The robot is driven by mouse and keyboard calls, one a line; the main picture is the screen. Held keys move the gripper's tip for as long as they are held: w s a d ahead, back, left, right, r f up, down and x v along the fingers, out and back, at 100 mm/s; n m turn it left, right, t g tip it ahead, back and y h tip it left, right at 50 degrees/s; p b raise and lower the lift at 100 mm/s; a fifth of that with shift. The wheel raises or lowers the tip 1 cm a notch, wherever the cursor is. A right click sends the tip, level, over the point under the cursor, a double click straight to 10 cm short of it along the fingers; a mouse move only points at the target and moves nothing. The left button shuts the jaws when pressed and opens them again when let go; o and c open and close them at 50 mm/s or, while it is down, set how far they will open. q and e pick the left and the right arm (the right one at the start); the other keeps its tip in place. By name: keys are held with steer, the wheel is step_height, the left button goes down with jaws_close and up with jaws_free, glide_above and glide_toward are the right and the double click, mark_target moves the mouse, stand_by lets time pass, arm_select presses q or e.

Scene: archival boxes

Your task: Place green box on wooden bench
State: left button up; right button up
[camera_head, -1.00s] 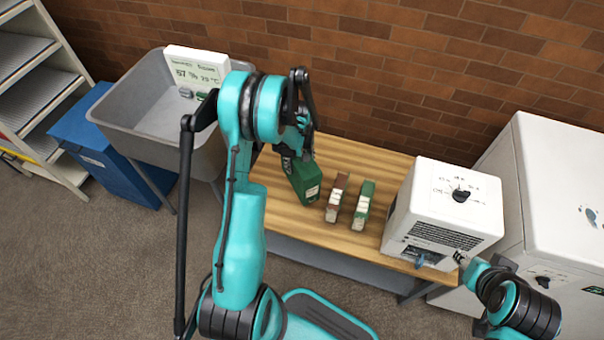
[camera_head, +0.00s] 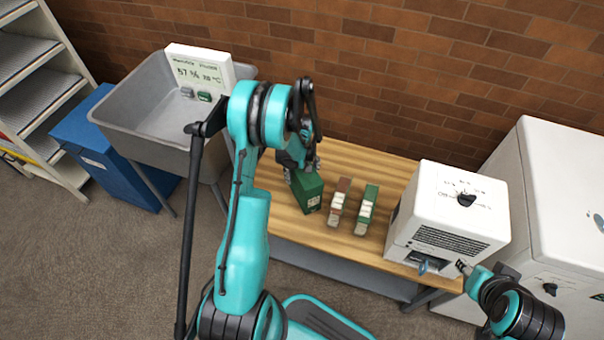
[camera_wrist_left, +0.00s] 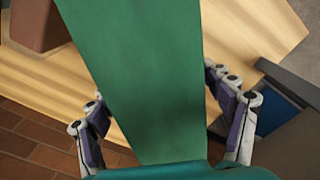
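The green box (camera_head: 309,194) stands upright on the wooden bench (camera_head: 285,222), at its left part. My left gripper (camera_head: 303,160) is directly over the box. In the left wrist view the green box (camera_wrist_left: 150,85) runs between the two fingers of the left gripper (camera_wrist_left: 165,112). The fingers are spread on both sides, with narrow gaps showing, so they look open around it. The box's underside is hidden in that view. My right gripper (camera_head: 466,268) is at the lower right, by the front of the white device; its fingers are too small to read.
A brown box (camera_head: 339,200) and another green box (camera_head: 366,208) stand right of the first green box. A white device (camera_head: 452,205) with a black knob occupies the bench's right end. A grey basin (camera_head: 140,135) and blue bin (camera_head: 125,175) are at left. A brick wall is behind.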

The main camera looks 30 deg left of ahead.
arm_select(q)
steer(key=shift+r, duration=0.1)
step_height(320, 180, up, 11)
steer(key=p, duration=0.4)
steer(key=shift+d+r+p, duration=0.1)
steer(key=shift+r+p, duration=0.2)
steer(key=shift+r, duration=0.35)
steer(key=s+d+r+m+t, duration=0.2)
steer(key=s+d+r+m, duration=0.1)
steer(key=d+r, duration=0.3)
steer(key=s+d+r+m+t, duration=0.1)
steer(key=s+d+r+m, duration=0.25)
steer(key=r, duration=0.55)
steer(key=s+d+r+m+t, duration=0.3)
steer(key=s+d+m+t, duration=0.1)
steer(key=s+d, duration=0.4)
steer(key=shift+s+r+m, duration=0.35)
steer(key=shift+s+m, duration=0.3)
steer(key=shift+s, duration=0.5)
steer(key=shift+d, duration=0.1)
